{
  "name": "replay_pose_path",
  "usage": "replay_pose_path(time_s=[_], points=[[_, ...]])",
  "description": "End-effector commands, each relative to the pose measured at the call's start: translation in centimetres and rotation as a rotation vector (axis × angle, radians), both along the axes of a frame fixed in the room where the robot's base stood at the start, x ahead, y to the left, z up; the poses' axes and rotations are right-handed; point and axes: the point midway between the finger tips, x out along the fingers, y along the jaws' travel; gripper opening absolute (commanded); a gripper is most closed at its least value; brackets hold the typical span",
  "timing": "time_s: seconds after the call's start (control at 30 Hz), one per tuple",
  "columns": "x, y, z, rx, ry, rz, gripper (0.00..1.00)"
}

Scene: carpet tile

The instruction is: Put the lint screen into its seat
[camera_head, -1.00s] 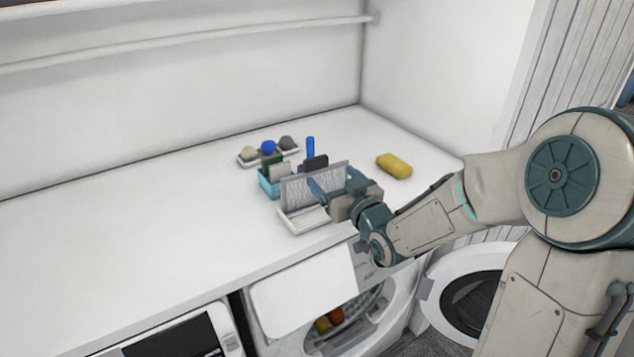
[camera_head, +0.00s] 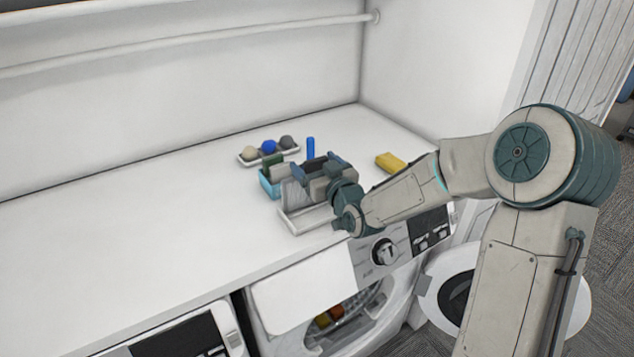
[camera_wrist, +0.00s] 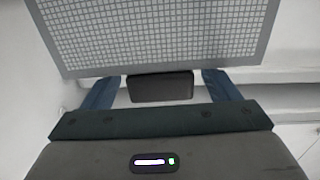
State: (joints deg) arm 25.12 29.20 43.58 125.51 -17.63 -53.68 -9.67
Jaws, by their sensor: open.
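The lint screen, a grey mesh panel with a plain frame (camera_head: 293,194), stands at the white tray-like holder (camera_head: 297,222) near the counter's front edge. In the head view my gripper (camera_head: 318,167) hides most of it. In the wrist view the mesh (camera_wrist: 160,30) fills the top, with its lower edge just beyond my gripper (camera_wrist: 162,90). My gripper is open, one blue finger on each side of a dark block (camera_wrist: 162,88) below the mesh. I cannot tell whether the fingers touch the block. I cannot make out the seat with certainty.
A blue caddy (camera_head: 268,184) with upright items stands left of the screen. A tray with several balls (camera_head: 268,149) is behind it, and a yellow sponge-like block (camera_head: 390,162) lies to the right. The left counter (camera_head: 130,240) is clear. Below are front-loading machines, one with its round door open (camera_head: 428,298).

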Motion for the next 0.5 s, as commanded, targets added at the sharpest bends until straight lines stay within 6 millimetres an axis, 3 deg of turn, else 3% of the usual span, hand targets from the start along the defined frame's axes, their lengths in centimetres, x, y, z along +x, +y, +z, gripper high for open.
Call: replay_pose_path(time_s=[0.1, 0.13, 0.33, 0.5], points=[[-0.01, 0.0, -0.01, 0.0, 0.0, 0.0, 0.82], [-0.02, -0.01, -0.01, 0.0, 0.0, 0.0, 0.76], [-0.03, -0.01, 0.0, 0.0, 0.0, 0.0, 0.21], [-0.02, -0.02, 0.03, 0.0, -0.001, 0.0, 0.19]])
